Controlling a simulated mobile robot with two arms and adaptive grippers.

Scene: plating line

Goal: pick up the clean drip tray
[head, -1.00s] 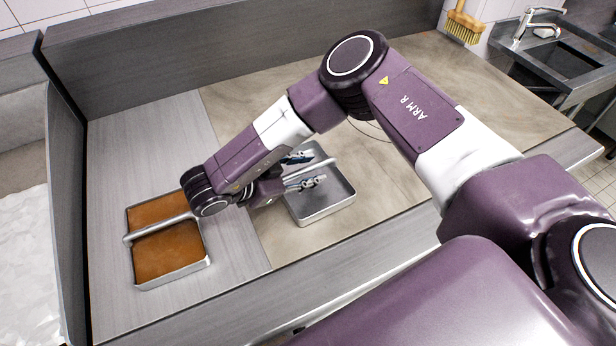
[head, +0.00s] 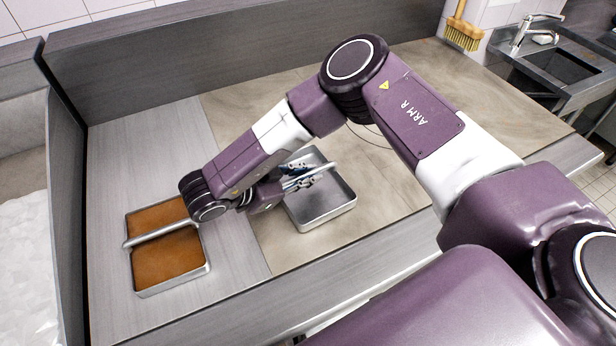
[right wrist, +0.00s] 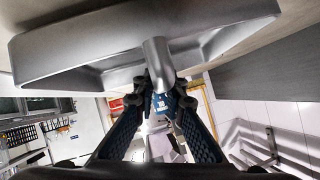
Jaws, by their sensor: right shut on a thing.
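The clean drip tray (head: 325,213) is a shallow, empty grey metal tray with a bar handle across its top. It appears to rest on the beige part of the counter in the head view. My right gripper (head: 301,176) is shut on the bar handle (head: 325,167); my wrist and forearm hide part of the tray's left side. In the right wrist view the tray (right wrist: 90,55) fills the top, with the bar end between the fingertips of my right gripper (right wrist: 160,100). My left gripper is not in view.
A second tray (head: 172,291) with brown contents and a bar handle stands on the grey panel at left, close to my right wrist. A grey raised wall (head: 230,55) runs along the back. A sink (head: 560,65) and a brush (head: 463,35) are at upper right.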

